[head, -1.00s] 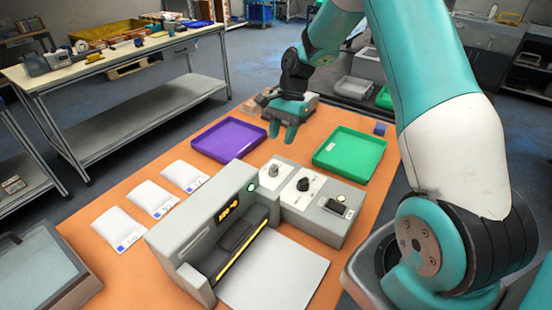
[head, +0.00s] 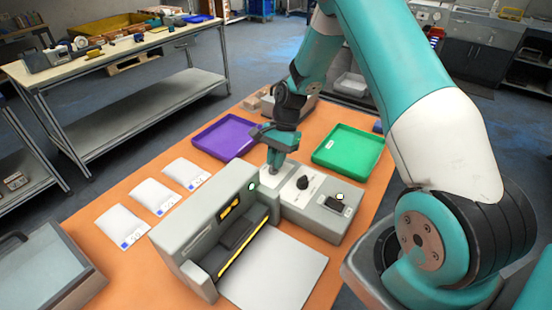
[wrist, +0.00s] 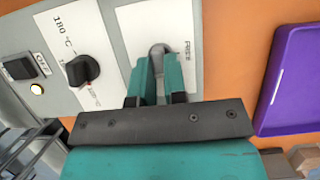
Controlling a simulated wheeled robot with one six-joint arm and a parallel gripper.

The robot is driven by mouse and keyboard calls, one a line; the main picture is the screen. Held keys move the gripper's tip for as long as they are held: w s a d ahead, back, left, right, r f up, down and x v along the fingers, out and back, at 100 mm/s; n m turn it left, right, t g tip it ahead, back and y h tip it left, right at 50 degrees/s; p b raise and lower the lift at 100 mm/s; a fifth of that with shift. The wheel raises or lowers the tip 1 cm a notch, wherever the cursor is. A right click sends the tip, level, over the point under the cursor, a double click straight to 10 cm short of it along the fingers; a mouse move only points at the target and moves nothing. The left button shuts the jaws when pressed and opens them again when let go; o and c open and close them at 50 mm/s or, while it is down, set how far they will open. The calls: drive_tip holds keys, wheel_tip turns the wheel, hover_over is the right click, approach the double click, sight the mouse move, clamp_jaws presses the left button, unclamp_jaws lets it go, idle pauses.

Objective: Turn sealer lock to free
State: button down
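The sealer (head: 213,228) is a grey machine on the orange table, with a control box to its right. Its lock is a small grey knob (wrist: 159,50) on a white plate (wrist: 186,22) marked FREE, in the wrist view. My gripper (head: 275,166) points down over this knob in the head view and hides it there. In the wrist view my gripper (wrist: 159,75) has its teal fingers on either side of the knob, with a narrow gap. I cannot tell whether they press on it. The knob's lower part is hidden.
A black temperature dial (head: 302,182) and a black OFF switch (head: 338,204) sit close by on the same box. A purple tray (head: 222,137) and a green tray (head: 348,150) lie behind. White pouches (head: 154,196) lie left of the sealer.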

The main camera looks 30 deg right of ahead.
drive_tip(key=shift+n, duration=0.4)
drive_tip(key=n, duration=0.1)
drive_tip(key=n+g, duration=0.1)
drive_tip(key=n, duration=0.1)
drive_tip(key=shift+w+a+n+h+b, duration=0.1)
drive_tip(key=shift+w+n+h+b, duration=0.2)
drive_tip(key=shift+h+b, duration=0.1)
drive_tip(key=n, duration=0.1)
drive_tip(key=n+g+h, duration=0.1)
drive_tip(key=n, duration=0.1)
drive_tip(key=n+b, duration=0.1)
drive_tip(key=shift+w+a+n, duration=0.1)
drive_tip(key=shift+a+n, duration=0.15)
drive_tip(key=shift+n, duration=0.05)
drive_tip(key=n+h, duration=0.1)
drive_tip(key=n, duration=0.1)
drive_tip(key=n+h, duration=0.1)
drive_tip(key=n, duration=0.1)
drive_tip(key=shift+a+g+b, duration=0.2)
drive_tip(key=shift+g+b, duration=0.15)
drive_tip(key=shift+g, duration=0.05)
drive_tip(key=shift+a+r+n+h+p, duration=0.15)
drive_tip(key=shift+n+h, duration=0.3)
drive_tip(key=shift+n, duration=0.8)
drive_tip(key=shift+a+f+n+h+p, duration=0.15)
drive_tip(key=shift+n+h, duration=0.3)
drive_tip(key=shift+n, duration=0.8)
drive_tip(key=shift+d+r, duration=0.1)
drive_tip(key=c, duration=1.2)
unclamp_jaws()
